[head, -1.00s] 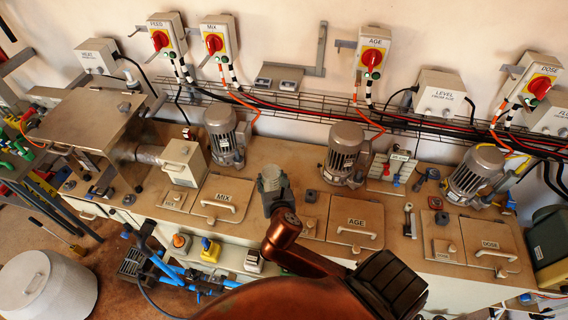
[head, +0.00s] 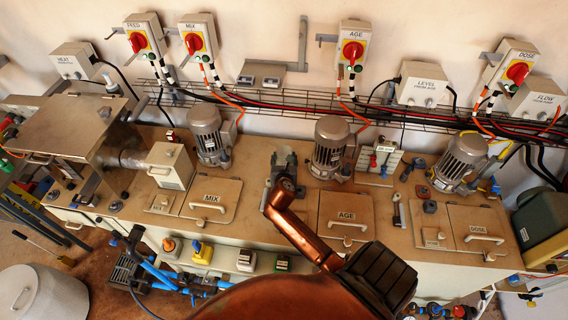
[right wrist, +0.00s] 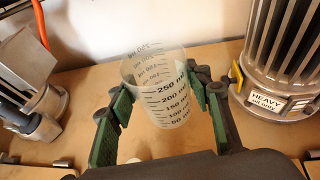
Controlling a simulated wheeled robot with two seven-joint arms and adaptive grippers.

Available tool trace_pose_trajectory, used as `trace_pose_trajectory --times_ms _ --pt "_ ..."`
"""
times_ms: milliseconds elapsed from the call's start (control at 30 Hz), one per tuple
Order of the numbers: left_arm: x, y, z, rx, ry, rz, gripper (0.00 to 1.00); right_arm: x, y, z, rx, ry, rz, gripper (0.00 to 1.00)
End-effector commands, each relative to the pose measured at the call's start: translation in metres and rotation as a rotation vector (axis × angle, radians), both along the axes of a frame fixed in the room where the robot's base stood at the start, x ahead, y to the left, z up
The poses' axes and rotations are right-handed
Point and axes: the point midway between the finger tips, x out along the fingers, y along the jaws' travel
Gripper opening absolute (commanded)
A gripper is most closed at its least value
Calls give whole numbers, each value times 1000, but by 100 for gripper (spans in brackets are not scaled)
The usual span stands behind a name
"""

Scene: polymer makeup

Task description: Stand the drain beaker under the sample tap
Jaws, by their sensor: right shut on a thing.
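My right gripper (right wrist: 166,110) has green-padded fingers either side of a clear plastic beaker (right wrist: 162,92) and is shut on it. The beaker has printed volume marks, 250 ml among them, and its inside looks empty. In the head view my right gripper (head: 283,163) is over the deck between the MIX and AGE lids, at the end of my copper arm. The beaker cannot be made out there. I cannot pick out the sample tap for certain. My left gripper is not in view.
Finned motors (head: 207,136) (head: 330,147) stand on the deck on both sides of my right gripper. Behind runs a wire cable tray (head: 250,105). The MIX lid (head: 212,190) and AGE lid (head: 346,226) have raised handles. Blue pipes (head: 160,272) are low at the front left.

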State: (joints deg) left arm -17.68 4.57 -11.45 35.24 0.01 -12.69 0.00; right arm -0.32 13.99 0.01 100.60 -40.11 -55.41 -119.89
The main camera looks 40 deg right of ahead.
Motion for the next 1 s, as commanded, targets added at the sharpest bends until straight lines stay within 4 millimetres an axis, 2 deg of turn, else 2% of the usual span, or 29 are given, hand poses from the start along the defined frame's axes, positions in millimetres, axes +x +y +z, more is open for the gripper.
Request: trace_pose_trajectory --times_ms 100,367,533,933,967,1000 --pt "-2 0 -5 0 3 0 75 8 -8 -14 0 -1 1 18" --pt "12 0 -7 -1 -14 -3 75 15 -17 -28 0 0 1 18" --pt "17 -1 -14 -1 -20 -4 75 14 -15 -54 2 1 1 18" --pt "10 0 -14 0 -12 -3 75 14 -16 -58 -1 -1 2 18" --pt "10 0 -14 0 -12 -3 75 14 -16 -59 -1 -1 3 46" --pt "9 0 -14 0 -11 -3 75 14 -16 -58 -1 -2 3 49"
